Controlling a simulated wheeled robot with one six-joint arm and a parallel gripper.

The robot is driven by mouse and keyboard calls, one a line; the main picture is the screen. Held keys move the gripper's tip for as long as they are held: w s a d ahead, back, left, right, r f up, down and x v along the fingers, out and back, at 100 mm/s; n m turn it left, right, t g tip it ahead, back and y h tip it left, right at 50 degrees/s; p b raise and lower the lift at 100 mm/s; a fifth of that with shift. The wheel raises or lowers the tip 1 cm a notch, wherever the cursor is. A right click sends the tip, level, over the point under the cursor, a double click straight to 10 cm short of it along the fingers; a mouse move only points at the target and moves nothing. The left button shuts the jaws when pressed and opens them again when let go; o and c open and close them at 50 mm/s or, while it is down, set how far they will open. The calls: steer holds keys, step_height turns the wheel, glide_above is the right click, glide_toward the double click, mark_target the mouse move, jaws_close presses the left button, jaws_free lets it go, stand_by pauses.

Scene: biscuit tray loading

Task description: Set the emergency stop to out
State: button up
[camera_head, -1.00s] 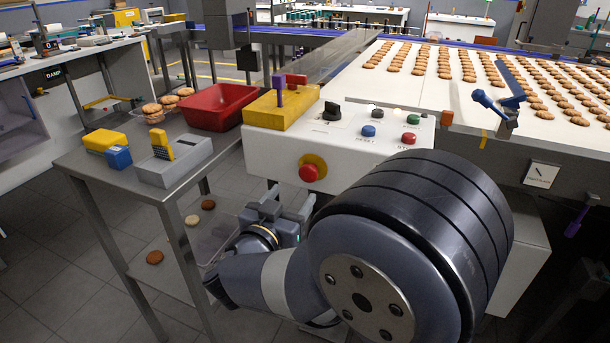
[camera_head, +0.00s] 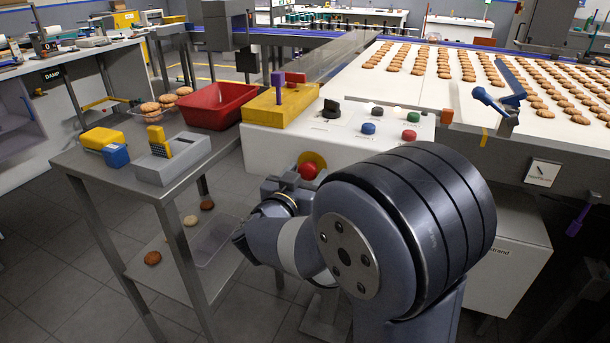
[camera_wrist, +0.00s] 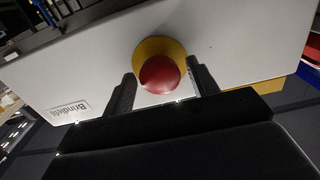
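The emergency stop is a red mushroom button (camera_head: 308,170) on a yellow round base, on the front face of the white control box (camera_head: 268,146). In the wrist view the red button (camera_wrist: 160,75) lies between the fingertips of my gripper (camera_wrist: 160,82). The gripper is open, with one finger on each side of the button and a gap to both. In the head view my gripper (camera_head: 290,184) is just in front of and below the button, partly hidden by my own arm. I cannot tell whether the button is pressed in or out.
The box top carries a black rotary knob (camera_head: 331,109), several coloured buttons and a yellow block (camera_head: 281,106). A metal side table (camera_head: 90,165) with a red bin (camera_head: 217,106) stands to the left. The biscuit conveyor (camera_head: 459,105) lies behind right.

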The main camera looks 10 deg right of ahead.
jaws_close()
steer(key=shift+p+v, duration=0.75)
steer(key=shift+v, duration=0.1)
steer(key=shift+f, duration=0.1)
steer(key=shift+o, duration=0.9)
jaws_free()
steer(key=p+v, duration=0.1)
steer(key=v, duration=1)
